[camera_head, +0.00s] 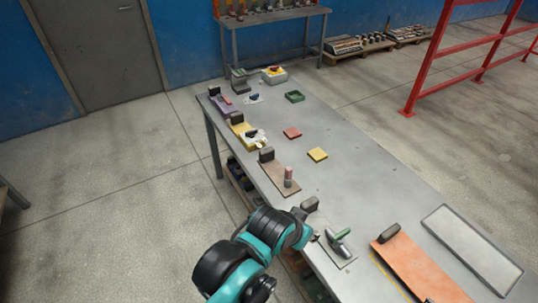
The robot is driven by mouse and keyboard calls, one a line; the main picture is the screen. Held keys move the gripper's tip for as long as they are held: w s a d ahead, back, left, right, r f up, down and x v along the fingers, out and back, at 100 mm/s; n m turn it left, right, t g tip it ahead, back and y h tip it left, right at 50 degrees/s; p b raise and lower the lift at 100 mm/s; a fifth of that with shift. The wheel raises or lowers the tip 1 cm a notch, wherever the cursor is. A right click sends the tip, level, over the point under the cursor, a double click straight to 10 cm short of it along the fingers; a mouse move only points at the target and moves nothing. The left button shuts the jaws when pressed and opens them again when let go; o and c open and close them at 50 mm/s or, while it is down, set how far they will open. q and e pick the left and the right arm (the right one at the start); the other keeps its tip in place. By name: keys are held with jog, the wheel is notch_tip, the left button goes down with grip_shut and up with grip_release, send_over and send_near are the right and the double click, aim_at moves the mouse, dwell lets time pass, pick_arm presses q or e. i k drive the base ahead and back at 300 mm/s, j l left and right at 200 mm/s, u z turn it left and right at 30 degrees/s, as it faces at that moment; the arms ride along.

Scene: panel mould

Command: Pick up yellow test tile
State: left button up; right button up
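The yellow test tile (317,154) is a small flat square lying on the grey workbench (350,170), near the middle of its width. Nothing touches or covers it. One of my arms, teal and black, rises from the bottom of the view at the bench's near-left edge, well short of the tile. I cannot make out a gripper on it. My other arm does not show.
A red tile (292,133) and a green tray (295,96) lie beyond the yellow tile. Panels with black blocks line the left edge, one yellow (238,126), one brown (279,178). An orange panel (418,270) and pale tray (470,248) lie to the right.

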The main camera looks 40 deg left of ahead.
aim_at(317, 154)
jog(key=k+u, duration=0.1)
jog(key=u, duration=0.25)
jog(key=k+j+u, duration=0.1)
jog(key=u, duration=0.3)
jog(key=z, duration=0.35)
jog(key=i+j+z, duration=0.1)
jog(key=j+z, duration=0.2)
jog(key=z, duration=0.15)
jog(key=j+z, duration=0.65)
jog(key=z, duration=0.2)
jog(key=i+j+z, duration=0.15)
jog(key=j, duration=0.85)
jog(key=j+z, duration=0.2)
jog(key=j, duration=0.8)
